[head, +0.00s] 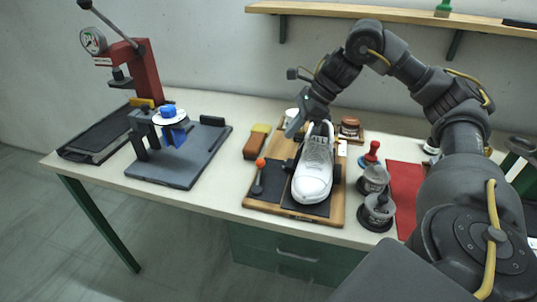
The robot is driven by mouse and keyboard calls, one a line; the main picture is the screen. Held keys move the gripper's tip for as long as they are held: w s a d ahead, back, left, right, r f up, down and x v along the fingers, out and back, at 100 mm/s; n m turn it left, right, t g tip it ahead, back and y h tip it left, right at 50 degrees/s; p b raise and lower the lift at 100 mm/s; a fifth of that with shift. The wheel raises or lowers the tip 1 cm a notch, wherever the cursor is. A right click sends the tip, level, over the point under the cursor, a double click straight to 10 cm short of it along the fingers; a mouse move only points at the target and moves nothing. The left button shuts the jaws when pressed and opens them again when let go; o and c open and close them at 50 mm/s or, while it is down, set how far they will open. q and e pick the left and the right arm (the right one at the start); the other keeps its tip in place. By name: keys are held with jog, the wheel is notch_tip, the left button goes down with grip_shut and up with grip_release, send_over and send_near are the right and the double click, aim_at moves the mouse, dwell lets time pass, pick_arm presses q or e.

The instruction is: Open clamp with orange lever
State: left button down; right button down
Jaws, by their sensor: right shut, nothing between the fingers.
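A clamp lever with an orange knob (260,163) stands upright at the left front of a wooden board (337,208). Its dark shaft runs down to the board, left of a white shoe (313,172). The shoe lies on the board with its toe toward me, between dark clamp pads. My right gripper (291,131) is shut and empty. It is above the back left part of the board, by the heel end of the shoe and apart from the orange knob. I cannot tell whether it touches anything there. My left gripper is out of view.
A brush block (256,143) lies left of the board. Round dark pots (377,212) and a red-knobbed stamp (371,153) stand to its right. A grey fixture with a blue knob (168,111) and a red press (143,72) are at the left. A shelf (370,12) runs above.

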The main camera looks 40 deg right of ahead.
send_near(259, 176)
jog(key=w+f, duration=0.3)
jog(key=shift+w+d+f, duration=0.15)
jog(key=shift+w+d, duration=0.05)
jog(key=shift+d, duration=0.2)
dwell(0.5)
